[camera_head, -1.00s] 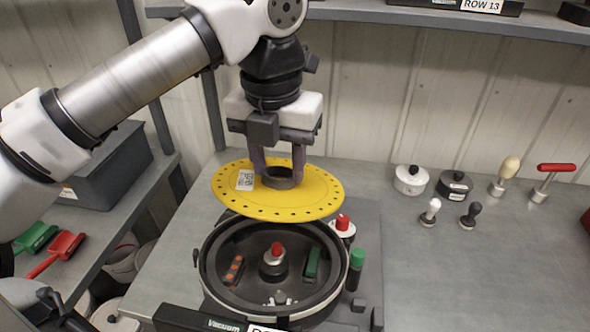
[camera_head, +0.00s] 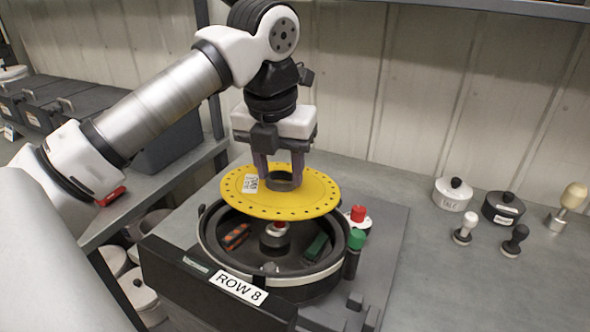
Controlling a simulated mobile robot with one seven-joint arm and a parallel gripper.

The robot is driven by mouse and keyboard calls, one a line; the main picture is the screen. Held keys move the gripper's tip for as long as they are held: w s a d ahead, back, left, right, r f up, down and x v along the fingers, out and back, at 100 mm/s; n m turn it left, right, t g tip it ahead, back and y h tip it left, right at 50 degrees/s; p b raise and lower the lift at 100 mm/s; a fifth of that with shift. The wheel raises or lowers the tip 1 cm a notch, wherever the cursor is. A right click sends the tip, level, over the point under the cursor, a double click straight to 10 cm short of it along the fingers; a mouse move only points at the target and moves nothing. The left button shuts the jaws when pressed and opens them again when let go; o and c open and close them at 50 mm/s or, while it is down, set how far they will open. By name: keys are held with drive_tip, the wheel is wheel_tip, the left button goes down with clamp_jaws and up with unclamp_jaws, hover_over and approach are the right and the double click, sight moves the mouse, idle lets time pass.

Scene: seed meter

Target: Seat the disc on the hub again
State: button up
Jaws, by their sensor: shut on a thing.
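The yellow disc (camera_head: 310,200) has a ring of small holes near its rim, a dark raised collar at its centre and a white label. My gripper (camera_head: 284,172) is shut on the disc's central collar and holds it roughly level above the seed meter housing. The round dark housing (camera_head: 335,272) is open at the top. Its hub (camera_head: 276,234), with a red and white top, stands at the middle. The disc is apart from the hub, above it and a little towards the back in the picture. The disc covers the housing's far rim.
Inside the housing are an orange-marked part (camera_head: 233,238) and a green part (camera_head: 315,246). A green-topped post (camera_head: 354,246) and a red knob (camera_head: 358,213) stand at its right. A "ROW 8" box (camera_head: 205,285) stands in front. Lidded pots (camera_head: 453,194) and stampers are further right; bench between is clear.

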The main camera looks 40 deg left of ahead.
drive_tip(key=shift+f, duration=0.25)
drive_tip(key=b, duration=0.4)
hover_over(276, 221)
drive_tip(key=shift+w+a+f, duration=0.15)
drive_tip(key=shift+w+f, duration=0.1)
drive_tip(key=shift+f, duration=0.8)
drive_tip(key=shift+w+a+f, duration=0.1)
drive_tip(key=shift+w+f, duration=0.1)
drive_tip(key=shift+f, duration=0.8)
drive_tip(key=shift+s+d+f+b, duration=0.1)
drive_tip(key=shift+s+f+b, duration=0.1)
drive_tip(key=shift+f+b, duration=0.6)
drive_tip(key=shift+s+f+b, duration=0.15)
drive_tip(key=shift+f+b, duration=0.55)
drive_tip(key=shift+b, duration=0.15)
idle(1.0)
drive_tip(key=shift+s, duration=0.1)
drive_tip(key=shift+c, duration=0.5)
drive_tip(key=shift+f, duration=0.1)
drive_tip(key=shift+d, duration=0.1)
drive_tip(key=shift+g+y, duration=0.3)
drive_tip(key=shift+c, duration=0.4)
